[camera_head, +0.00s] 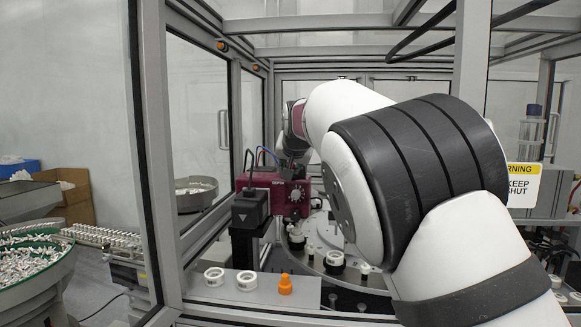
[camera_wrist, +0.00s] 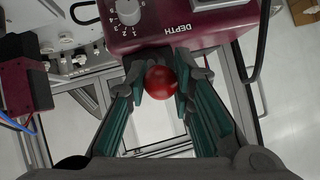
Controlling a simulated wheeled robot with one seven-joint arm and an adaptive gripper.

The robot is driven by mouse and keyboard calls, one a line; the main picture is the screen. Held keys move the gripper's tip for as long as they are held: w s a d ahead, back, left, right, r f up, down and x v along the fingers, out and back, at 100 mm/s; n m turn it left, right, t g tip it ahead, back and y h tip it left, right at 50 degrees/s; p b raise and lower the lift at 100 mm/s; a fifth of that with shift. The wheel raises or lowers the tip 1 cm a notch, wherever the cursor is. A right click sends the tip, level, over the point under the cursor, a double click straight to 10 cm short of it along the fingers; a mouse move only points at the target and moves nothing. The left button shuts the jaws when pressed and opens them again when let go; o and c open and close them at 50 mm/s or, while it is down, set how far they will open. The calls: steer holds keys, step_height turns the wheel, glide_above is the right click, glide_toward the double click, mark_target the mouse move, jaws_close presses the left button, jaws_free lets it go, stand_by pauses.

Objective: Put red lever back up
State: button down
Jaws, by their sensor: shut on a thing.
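The red lever's round knob (camera_wrist: 160,82) shows in the wrist view, between the fingertips of my gripper (camera_wrist: 158,88). The fingers are closed on the knob from both sides. The lever's shaft is hidden behind the knob and fingers, so I cannot tell its angle. The knob sits just below the dark red unit (camera_wrist: 180,28) with a dial marked DEPTH. In the head view the same dark red unit (camera_head: 272,197) stands beyond the front ledge; my arm hides my gripper and the lever there.
White rings (camera_head: 215,276) and an orange part (camera_head: 285,284) sit on the front ledge. A round table (camera_head: 312,262) with parts lies behind. Frame posts (camera_head: 150,150) flank the opening on the left. Cables (camera_wrist: 262,45) hang beside the unit in the wrist view.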

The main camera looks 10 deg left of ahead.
steer(key=shift+r, duration=0.1)
steer(key=c, duration=1.4)
jaws_free()
steer(key=shift+o, duration=0.2)
steer(key=v, duration=1.1)
steer(key=shift+s+r, duration=0.25)
steer(key=shift+s, duration=0.1)
